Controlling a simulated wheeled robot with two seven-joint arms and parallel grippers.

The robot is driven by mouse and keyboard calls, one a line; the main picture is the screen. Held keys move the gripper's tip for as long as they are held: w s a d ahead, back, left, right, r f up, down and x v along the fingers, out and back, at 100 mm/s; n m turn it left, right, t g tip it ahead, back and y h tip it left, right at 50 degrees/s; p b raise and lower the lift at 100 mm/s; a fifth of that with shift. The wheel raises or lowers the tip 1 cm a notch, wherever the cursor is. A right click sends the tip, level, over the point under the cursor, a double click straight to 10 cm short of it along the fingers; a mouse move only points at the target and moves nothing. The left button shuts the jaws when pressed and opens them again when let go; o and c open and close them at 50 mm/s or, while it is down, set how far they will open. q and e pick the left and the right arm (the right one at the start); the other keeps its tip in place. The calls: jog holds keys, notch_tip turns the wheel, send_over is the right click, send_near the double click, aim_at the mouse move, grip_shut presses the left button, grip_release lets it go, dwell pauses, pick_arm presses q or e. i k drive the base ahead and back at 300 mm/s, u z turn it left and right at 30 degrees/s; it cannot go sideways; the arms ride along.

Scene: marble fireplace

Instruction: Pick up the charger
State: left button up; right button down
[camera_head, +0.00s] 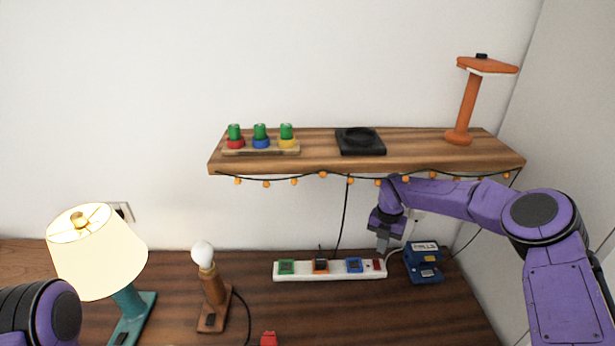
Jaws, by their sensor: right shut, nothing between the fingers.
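A blue box-shaped device (423,265), which looks like the charger, stands on the dark wooden table at the right, with a light cable running from it toward the power strip. My right gripper (382,246) points down over the right end of the white power strip (303,277), to the left of the blue device and apart from it. Its fingers are shut with nothing between them. Part of my left arm shows at the lower left; its gripper is out of view.
A wooden shelf (310,158) with a string of bulbs hangs above, carrying colored pegs (260,143), a black square pad (360,141) and an orange stand (467,105).

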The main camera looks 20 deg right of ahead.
aim_at(320, 261)
jog(key=k, duration=1)
